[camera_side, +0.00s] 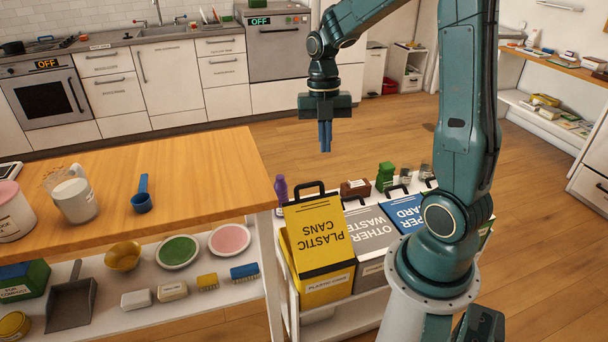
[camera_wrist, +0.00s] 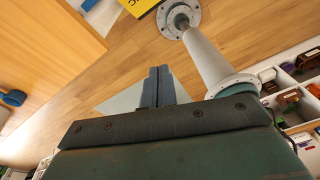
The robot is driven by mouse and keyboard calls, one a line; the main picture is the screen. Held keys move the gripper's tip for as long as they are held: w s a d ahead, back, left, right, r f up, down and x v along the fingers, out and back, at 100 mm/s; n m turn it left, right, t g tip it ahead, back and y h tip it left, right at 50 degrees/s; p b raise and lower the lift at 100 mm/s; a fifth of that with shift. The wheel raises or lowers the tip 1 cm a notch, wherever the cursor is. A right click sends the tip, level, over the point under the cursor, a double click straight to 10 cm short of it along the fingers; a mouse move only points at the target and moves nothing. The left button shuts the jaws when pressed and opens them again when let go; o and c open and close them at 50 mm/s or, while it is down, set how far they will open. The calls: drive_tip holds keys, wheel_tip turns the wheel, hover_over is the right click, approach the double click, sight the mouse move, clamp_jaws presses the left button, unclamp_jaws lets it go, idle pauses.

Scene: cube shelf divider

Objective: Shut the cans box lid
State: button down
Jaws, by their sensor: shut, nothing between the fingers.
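The yellow cans box (camera_side: 328,292) stands at the left end of the white cart, labelled PLASTIC CANS. Its yellow lid (camera_side: 318,235) has a black handle and looks tilted up, its face towards the side camera, higher than the grey lid beside it. A yellow corner with black lettering (camera_wrist: 139,6) shows at the top of the wrist view. My gripper (camera_side: 325,150) is shut and empty, pointing down in the air, above and apart from the lid in the side view. Its fingers also show in the wrist view (camera_wrist: 160,70). The box's inside is hidden.
A grey OTHER WASTE box (camera_side: 372,230) and a blue box (camera_side: 405,213) stand right of the yellow one. A purple bottle (camera_side: 281,188), brown block (camera_side: 355,187) and green container (camera_side: 385,176) stand behind. A wooden counter (camera_side: 200,180) lies left.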

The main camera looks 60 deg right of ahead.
drive_tip(key=shift+s+a+r+m, duration=0.2)
drive_tip(key=shift+a+r+m, duration=0.75)
drive_tip(key=shift+m, duration=0.15)
drive_tip(key=w+d+f+m+t, duration=0.2)
drive_tip(key=d+f+m, duration=0.3)
drive_tip(key=d+m, duration=0.1)
drive_tip(key=w+d+f+m+t, duration=0.2)
drive_tip(key=d+f+m+t, duration=0.1)
drive_tip(key=d+f+m, duration=0.2)
drive_tip(key=d+m, duration=0.1)
drive_tip(key=d, duration=0.1)
drive_tip(key=shift+d+f, duration=0.15)
drive_tip(key=shift+d, duration=0.25)
hover_over(308, 185)
drive_tip(key=s, duration=0.2)
wheel_tip(308, 185, down, 10)
drive_tip(key=shift+d+x, duration=0.15)
drive_tip(key=shift+x, duration=0.55)
drive_tip(key=shift+d+x, duration=0.15)
drive_tip(key=shift+x, duration=0.55)
